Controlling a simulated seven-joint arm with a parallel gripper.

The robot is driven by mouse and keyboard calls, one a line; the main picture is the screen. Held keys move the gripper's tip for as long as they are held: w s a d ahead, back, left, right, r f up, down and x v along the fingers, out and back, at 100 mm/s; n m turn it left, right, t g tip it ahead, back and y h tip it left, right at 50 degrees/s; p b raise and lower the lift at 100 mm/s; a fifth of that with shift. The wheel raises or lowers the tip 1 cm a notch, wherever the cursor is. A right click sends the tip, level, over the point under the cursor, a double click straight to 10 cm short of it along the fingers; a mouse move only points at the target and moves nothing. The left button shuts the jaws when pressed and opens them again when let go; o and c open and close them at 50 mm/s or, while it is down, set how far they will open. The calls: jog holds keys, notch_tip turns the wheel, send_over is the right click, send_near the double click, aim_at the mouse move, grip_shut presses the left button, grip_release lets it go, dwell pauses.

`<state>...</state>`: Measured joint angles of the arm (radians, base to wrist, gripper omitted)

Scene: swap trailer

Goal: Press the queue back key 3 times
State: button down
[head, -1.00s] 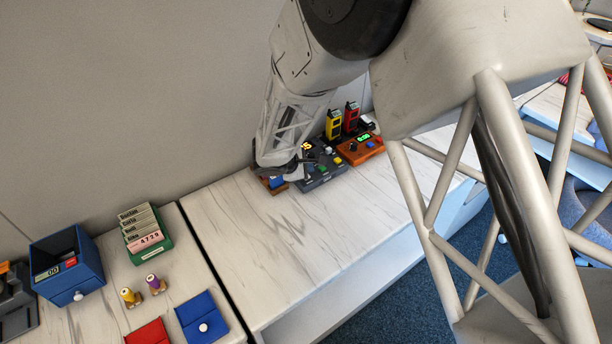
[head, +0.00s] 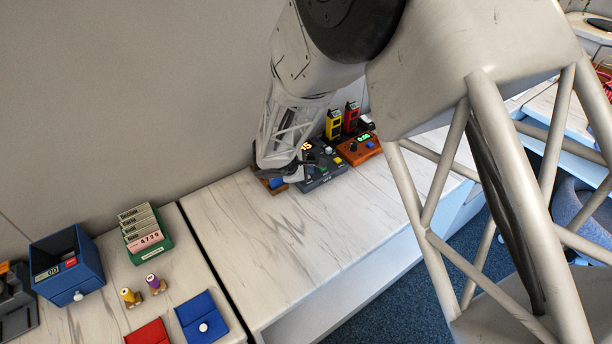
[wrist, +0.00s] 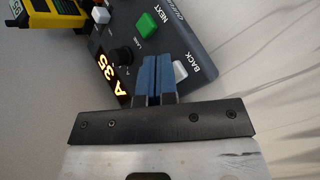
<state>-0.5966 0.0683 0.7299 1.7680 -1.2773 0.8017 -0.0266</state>
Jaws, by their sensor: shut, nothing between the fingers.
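The dark queue panel (head: 322,172) stands on the far bench. In the wrist view it (wrist: 185,45) carries a lit orange display (wrist: 107,73) that appears to read "A 35", a black knob, a green key (wrist: 146,24) near the NEXT label, and a pale back key (wrist: 180,70) beside the BACK label. My gripper (wrist: 158,60) is shut and empty, its two blue fingers together over the panel, just left of the back key. The fingers hide part of the panel and may overlap the key's edge; whether they touch it I cannot tell. In the head view my gripper (head: 298,172) covers the panel's left end.
An orange-brown box with a green display (head: 360,148) stands right of the panel. Yellow (head: 333,124) and red (head: 351,117) handheld units stand behind. A low box with a blue key (head: 275,184) sits left of the panel. The bench front is clear.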

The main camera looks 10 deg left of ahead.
jog(key=shift+f, duration=0.35)
dwell(0.6)
jog(key=shift+r, duration=0.9)
jog(key=shift+r, duration=0.15)
jog(key=shift+r, duration=2.4)
dwell(1.3)
notch_tip(320, 180, up, 4)
jog(key=shift+f, duration=0.1)
dwell(0.3)
jog(key=shift+f, duration=0.15)
